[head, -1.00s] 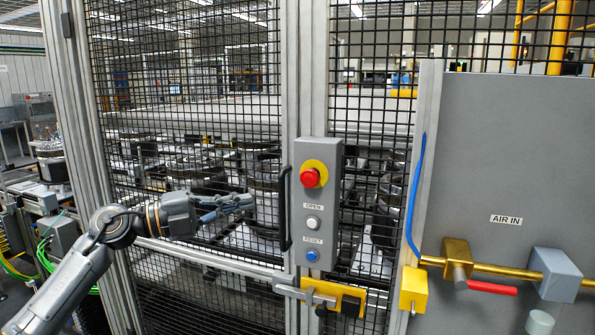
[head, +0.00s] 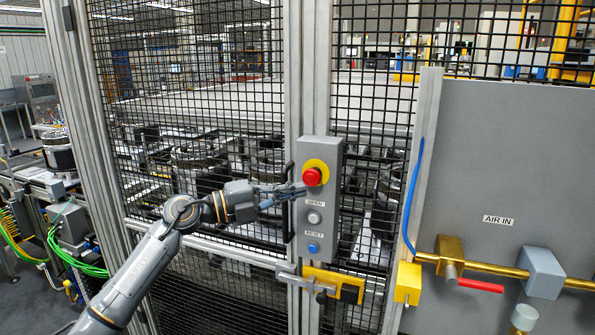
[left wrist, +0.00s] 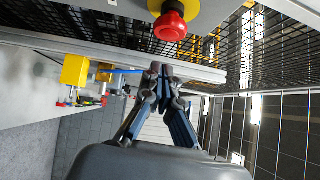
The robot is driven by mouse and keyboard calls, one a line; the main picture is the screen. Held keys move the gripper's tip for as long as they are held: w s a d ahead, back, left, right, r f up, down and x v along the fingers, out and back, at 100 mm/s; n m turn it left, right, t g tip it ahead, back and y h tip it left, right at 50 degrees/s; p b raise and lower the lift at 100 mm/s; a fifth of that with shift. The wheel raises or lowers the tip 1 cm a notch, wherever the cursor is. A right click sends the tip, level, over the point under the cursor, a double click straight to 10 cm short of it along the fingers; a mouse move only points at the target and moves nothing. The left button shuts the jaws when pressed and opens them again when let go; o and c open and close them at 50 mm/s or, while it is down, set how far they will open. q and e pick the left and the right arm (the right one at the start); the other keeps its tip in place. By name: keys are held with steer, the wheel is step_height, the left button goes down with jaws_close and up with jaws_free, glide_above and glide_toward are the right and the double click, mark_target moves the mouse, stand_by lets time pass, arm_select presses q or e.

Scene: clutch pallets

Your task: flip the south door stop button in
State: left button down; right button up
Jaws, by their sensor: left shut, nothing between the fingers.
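The red stop button (head: 312,177) sits on a yellow disc at the top of a grey control box on the door post. It also shows at the top of the left wrist view (left wrist: 172,24). My left gripper (head: 303,189) is shut and empty, its fingertips at the box just below and left of the button. In the left wrist view my gripper (left wrist: 160,70) has its fingertips together, with the button beyond and a little right of them. Whether the fingertips touch the box or button, I cannot tell. My right gripper is not in view.
Below the stop button are a white OPEN button (head: 314,217) and a blue RESET button (head: 313,248). A black door handle (head: 289,205) stands left of the box. A yellow latch (head: 335,284) is below. A grey AIR IN panel (head: 505,150) with brass piping is at right.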

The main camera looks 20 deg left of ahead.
mark_target(315, 179)
arm_select(q)
steer(key=shift+w+a+r+p, duration=0.15)
steer(key=shift+w+p, duration=0.5)
steer(key=shift+w, duration=1.15)
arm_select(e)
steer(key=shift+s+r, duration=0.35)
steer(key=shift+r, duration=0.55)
